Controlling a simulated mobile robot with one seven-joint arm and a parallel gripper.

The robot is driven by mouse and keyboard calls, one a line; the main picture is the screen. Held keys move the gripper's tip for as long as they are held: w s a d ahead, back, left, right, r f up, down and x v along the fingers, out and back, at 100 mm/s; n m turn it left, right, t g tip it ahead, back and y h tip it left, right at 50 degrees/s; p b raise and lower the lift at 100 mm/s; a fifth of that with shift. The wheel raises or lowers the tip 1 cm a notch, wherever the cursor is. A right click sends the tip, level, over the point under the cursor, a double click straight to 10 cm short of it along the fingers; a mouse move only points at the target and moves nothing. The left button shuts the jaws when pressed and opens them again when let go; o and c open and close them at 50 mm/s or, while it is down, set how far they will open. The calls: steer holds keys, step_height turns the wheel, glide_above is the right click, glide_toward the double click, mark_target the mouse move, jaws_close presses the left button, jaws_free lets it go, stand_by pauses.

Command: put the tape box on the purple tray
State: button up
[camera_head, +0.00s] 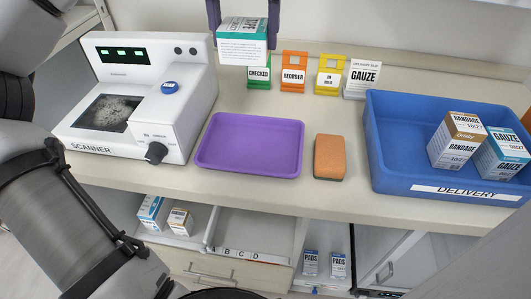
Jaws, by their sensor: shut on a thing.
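The tape box (243,42), white and teal with its top lettering partly readable as "TAPE", is held in my gripper (243,22) at the top of the view. The two dark purple fingers stand on either side of the box. The box is up in the air, in front of the green "CHECKED" stand and beyond the far edge of the tray as seen here. The purple tray (250,146) lies empty on the counter, between the scanner and an orange sponge.
The scanner (150,95) stands left of the tray. The orange sponge (329,157) lies right of it. A blue delivery bin (390,140) holds bandage and other boxes. Stands marked checked, reorder (294,72) and on hold (329,76), and a gauze slip (361,79), line the back.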

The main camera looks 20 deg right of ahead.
steer(key=shift+s+d+f, duration=0.15)
steer(key=shift+f, duration=0.3)
step_height(320, 180, down, 19)
steer(key=shift+f, duration=0.1)
steer(key=shift+f, duration=0.15)
steer(key=o, duration=1)
steer(key=shift+o, duration=0.2)
step_height(320, 180, up, 12)
steer(key=shift+r, duration=0.2)
